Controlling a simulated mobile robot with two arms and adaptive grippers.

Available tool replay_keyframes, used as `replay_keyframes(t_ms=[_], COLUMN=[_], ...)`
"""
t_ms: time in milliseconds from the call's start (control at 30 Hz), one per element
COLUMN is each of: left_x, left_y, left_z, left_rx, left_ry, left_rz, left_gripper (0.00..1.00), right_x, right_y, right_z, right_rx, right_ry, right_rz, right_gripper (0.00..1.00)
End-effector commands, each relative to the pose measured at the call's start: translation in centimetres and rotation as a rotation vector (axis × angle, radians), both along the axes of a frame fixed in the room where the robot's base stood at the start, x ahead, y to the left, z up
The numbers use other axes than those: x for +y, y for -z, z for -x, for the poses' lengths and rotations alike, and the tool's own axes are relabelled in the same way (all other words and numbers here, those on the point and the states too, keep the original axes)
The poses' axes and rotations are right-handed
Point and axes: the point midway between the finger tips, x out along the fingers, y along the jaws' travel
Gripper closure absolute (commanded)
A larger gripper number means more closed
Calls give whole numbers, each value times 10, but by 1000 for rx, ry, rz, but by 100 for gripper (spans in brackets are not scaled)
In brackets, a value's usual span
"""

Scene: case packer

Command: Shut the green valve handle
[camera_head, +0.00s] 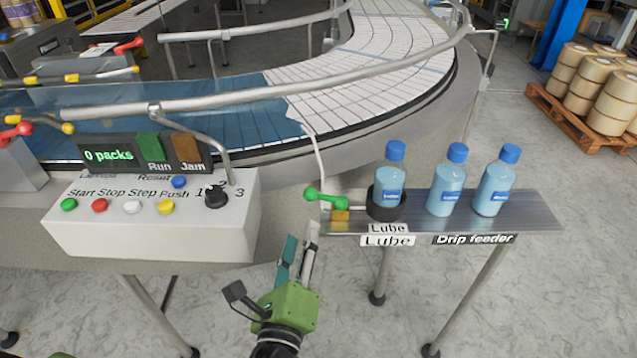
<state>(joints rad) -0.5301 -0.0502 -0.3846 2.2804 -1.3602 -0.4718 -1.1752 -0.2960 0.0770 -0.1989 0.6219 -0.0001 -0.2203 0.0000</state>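The green valve handle (326,198) is a bar with round knobs. It lies roughly crosswise above an orange-yellow block (340,215) at the left end of the drip feeder shelf. A thin white hose rises behind it.
A blue bottle (388,184) sits in a black holder right beside the valve, with two more bottles (447,182) (495,182) further right on the shelf (540,212). A control box (150,225) stands left. A railed conveyor (380,60) runs behind. The floor front right is clear.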

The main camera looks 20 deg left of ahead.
Motion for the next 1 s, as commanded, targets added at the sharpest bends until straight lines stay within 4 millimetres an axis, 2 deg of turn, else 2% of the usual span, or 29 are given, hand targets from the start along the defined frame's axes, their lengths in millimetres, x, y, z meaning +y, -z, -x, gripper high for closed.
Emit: replay_keyframes(t_ms=[167, 300, 600, 800, 1000], left_x=[4, 8, 16, 20, 21], left_y=[-5, -4, -2, 0, 2], left_z=[-24, -51, -105, -127, -132], left_rx=[-2, -2, 0, 1, 2], left_ry=[0, 1, 1, 2, 2], left_rz=[0, 1, 2, 3, 4], left_gripper=[61, 61, 61, 61, 61], right_x=[5, 5, -2, -4, -4], right_y=[-14, -25, -42, -46, -47], right_z=[8, 12, 6, 5, 5], right_rx=[10, 15, 8, 6, 6], right_ry=[-1, -2, -3, -4, -3], right_rz=[-5, -5, 2, 5, 5], right_gripper=[60, 60, 60, 60, 60])
